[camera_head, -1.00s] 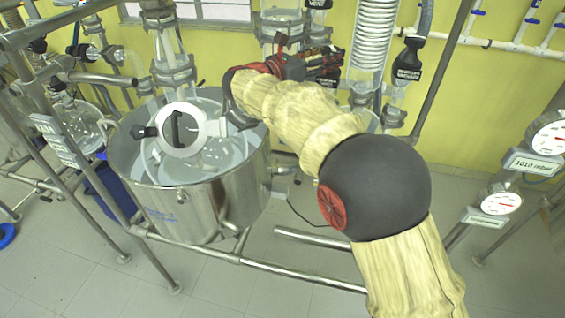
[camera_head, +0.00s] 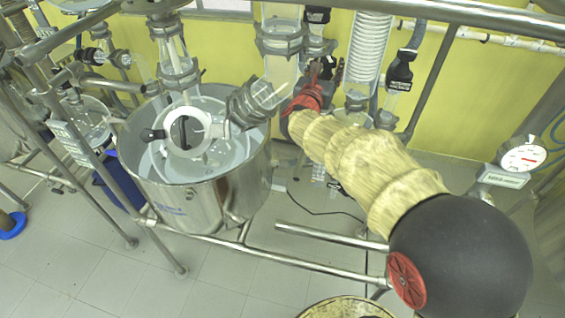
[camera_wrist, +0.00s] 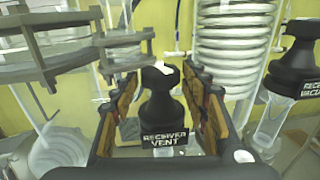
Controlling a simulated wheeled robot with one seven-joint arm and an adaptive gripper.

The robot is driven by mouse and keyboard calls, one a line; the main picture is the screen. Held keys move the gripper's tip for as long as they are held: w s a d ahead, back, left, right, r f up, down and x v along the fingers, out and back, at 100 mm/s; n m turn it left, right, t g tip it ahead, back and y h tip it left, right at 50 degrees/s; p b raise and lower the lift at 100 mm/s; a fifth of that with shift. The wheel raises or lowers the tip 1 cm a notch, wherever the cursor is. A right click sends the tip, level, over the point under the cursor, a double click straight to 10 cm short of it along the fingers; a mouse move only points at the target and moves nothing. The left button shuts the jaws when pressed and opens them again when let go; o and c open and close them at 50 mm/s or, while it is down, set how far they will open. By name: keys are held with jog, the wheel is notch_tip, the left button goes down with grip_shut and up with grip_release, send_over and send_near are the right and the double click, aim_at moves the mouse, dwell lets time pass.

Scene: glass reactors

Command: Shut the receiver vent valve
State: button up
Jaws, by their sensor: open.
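The receiver vent valve (camera_wrist: 163,112) shows in the wrist view as a black knob with a flared top and a plate reading "RECEIVER VENT". It stands upright between the two fingers of my gripper (camera_wrist: 162,108). The fingers are open, one on each side, with a visible gap to the knob. In the head view my gripper (camera_head: 328,78) is beyond my red wrist, beside the glass coil column; my arm hides most of it and I cannot make out the vent knob clearly there.
A second black knob, the receiver vacuum valve (camera_wrist: 297,62), stands at the right, also in the head view (camera_head: 400,70). The glass coil (camera_wrist: 236,45) is behind. Metal flange clamps (camera_wrist: 125,50) are close on the left. A steel vessel (camera_head: 205,200) and frame rails (camera_head: 310,262) lie below.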

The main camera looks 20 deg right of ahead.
jog(key=shift+s+d+r+n+t+y+p, duration=0.1)
jog(key=shift+n+t+y+p, duration=0.5)
jog(key=shift+p, duration=0.55)
jog(key=shift+s+d+r+n+t+y+p, duration=0.1)
jog(key=shift+n+t+y+p, duration=0.25)
jog(key=shift+y+p, duration=0.55)
jog(key=shift+n+y+p, duration=0.3)
jog(key=shift+n+p, duration=0.05)
jog(key=shift+p, duration=0.55)
